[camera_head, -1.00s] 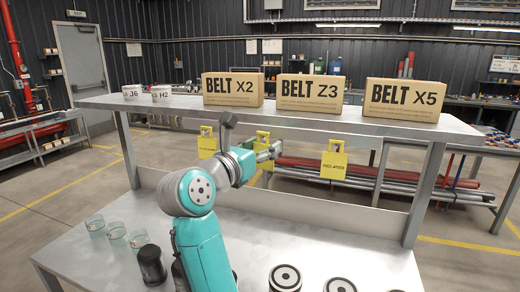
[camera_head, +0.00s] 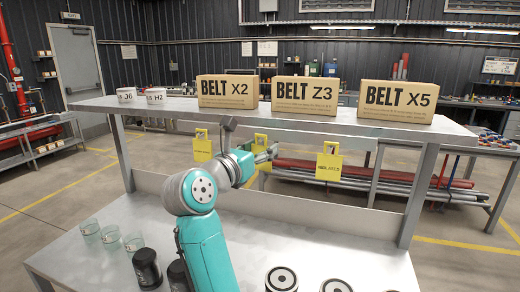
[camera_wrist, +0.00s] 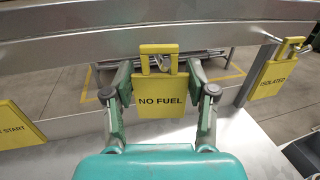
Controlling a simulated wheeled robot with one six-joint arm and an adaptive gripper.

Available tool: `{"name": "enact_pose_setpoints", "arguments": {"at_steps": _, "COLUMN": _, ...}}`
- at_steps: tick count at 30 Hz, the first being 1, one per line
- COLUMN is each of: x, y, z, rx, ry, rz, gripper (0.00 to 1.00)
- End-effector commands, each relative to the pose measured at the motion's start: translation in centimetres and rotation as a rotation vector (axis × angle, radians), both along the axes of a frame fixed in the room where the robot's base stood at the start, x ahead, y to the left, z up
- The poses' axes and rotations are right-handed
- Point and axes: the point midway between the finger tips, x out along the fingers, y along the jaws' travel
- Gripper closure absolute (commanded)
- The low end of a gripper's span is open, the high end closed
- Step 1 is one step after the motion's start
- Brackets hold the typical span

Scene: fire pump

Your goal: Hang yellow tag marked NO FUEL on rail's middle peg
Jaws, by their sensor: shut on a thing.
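The yellow NO FUEL tag (camera_wrist: 161,95) is upright in the middle of the wrist view, with its lettering facing me. My gripper (camera_wrist: 160,84) is shut on it, one finger at each side edge. A metal peg (camera_wrist: 160,63) shows in the opening of the tag's top loop; whether the loop rests on the peg I cannot tell. The rail (camera_wrist: 60,50) runs just above. In the head view the tag (camera_head: 261,142) is partly hidden behind my gripper (camera_head: 267,155), below the shelf edge.
A yellow ISOLATED tag (camera_wrist: 273,78) hangs to the right and another yellow tag, partly reading START (camera_wrist: 14,126), to the left. Boxes (camera_head: 305,93) stand on the shelf above. Glass jars (camera_head: 112,234) and dark cylinders (camera_head: 148,268) stand on the lower bench.

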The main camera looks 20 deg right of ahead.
Motion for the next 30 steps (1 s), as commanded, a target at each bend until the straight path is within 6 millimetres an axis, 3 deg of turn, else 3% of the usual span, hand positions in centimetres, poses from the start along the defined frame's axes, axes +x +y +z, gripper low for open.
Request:
{"name": "enact_pose_setpoints", "arguments": {"at_steps": 5, "x": 0.0, "y": 0.0, "z": 0.0, "rx": 0.0, "ry": 0.0, "rz": 0.0, "gripper": 0.91}}
{"name": "enact_pose_setpoints", "arguments": {"at_steps": 6, "x": 0.0, "y": 0.0, "z": 0.0, "rx": 0.0, "ry": 0.0, "rz": 0.0, "gripper": 0.41}}
{"name": "enact_pose_setpoints", "arguments": {"at_steps": 9, "x": 0.0, "y": 0.0, "z": 0.0, "rx": 0.0, "ry": 0.0, "rz": 0.0, "gripper": 0.16}}
{"name": "enact_pose_setpoints", "arguments": {"at_steps": 22, "x": -0.3, "y": 0.5, "z": 0.0, "rx": 0.0, "ry": 0.0, "rz": 0.002, "gripper": 0.15}}
{"name": "enact_pose_setpoints", "arguments": {"at_steps": 30, "x": -3.1, "y": 4.0, "z": -0.1, "rx": 0.001, "ry": -0.002, "rz": 0.004, "gripper": 0.15}}
